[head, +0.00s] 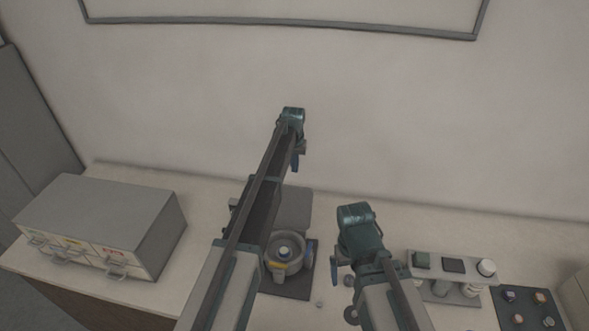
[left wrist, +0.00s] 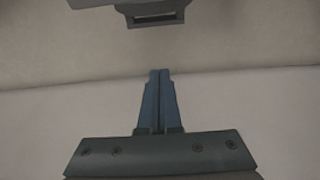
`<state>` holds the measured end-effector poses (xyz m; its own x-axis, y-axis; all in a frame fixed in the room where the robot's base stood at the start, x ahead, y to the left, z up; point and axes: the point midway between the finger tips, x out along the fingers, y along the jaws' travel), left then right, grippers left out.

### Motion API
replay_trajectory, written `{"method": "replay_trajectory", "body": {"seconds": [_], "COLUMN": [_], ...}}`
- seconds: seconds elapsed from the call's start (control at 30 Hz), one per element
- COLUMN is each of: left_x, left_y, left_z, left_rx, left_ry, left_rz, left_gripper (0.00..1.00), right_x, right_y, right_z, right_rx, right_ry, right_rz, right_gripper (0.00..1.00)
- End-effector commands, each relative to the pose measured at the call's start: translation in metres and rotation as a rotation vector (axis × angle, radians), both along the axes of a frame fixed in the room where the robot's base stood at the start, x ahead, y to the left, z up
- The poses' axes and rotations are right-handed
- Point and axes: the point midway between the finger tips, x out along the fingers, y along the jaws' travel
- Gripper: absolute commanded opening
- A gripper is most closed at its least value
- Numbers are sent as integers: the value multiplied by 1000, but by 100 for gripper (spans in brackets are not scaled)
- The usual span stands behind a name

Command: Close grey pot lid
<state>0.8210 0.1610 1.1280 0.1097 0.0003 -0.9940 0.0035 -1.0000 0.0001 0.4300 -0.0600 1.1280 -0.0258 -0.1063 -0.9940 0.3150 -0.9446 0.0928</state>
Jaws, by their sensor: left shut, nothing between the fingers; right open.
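A round grey pot (head: 283,268) with a yellow label stands on a dark base plate on the table, partly behind my left arm. A small pale cylinder shows at its centre. A flat grey panel (head: 293,208) rises just behind the pot; I cannot tell whether it is the lid, swung open. My left gripper (head: 295,165) is above and behind the pot, fingers down, shut and empty. Its blue fingers (left wrist: 160,85) meet in the left wrist view. My right gripper (head: 335,270) is open, to the right of the pot, apart from it.
A grey drawer cabinet (head: 105,220) stands at the left. At the right are a pale rack (head: 450,268) with small blocks and jars, and a dark tray (head: 530,308) with small pieces. A dark slotted part (left wrist: 155,14) shows atop the left wrist view.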

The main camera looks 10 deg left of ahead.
Motion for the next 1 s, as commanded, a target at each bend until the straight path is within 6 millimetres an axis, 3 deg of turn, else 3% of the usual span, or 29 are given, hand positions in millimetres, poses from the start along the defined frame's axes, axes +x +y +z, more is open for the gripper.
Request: {"method": "replay_trajectory", "body": {"seconds": [0.03, 0.53, 0.6, 0.73, 1.0], "left_x": [1, 9, -8, -26, -31], "left_y": [0, 0, 0, 0, 0], "left_z": [-13, -83, -71, -67, -66], "left_rx": [0, 0, 0, 0, 0], "left_ry": [0, 0, 0, 0, 0], "left_rz": [0, 0, 0, 0, 0], "left_gripper": [0, 0, 0, 0, 0], "right_x": [0, 0, 0, 0, 0], "right_y": [0, 0, 0, 0, 0], "right_z": [-13, -83, -71, -66, -66], "right_rx": [0, -2, -2, -1, -1], "right_ry": [0, -1, -1, -1, -1], "right_rz": [0, 11, 11, 10, 9], "right_gripper": [95, 95, 95, 95, 95]}}
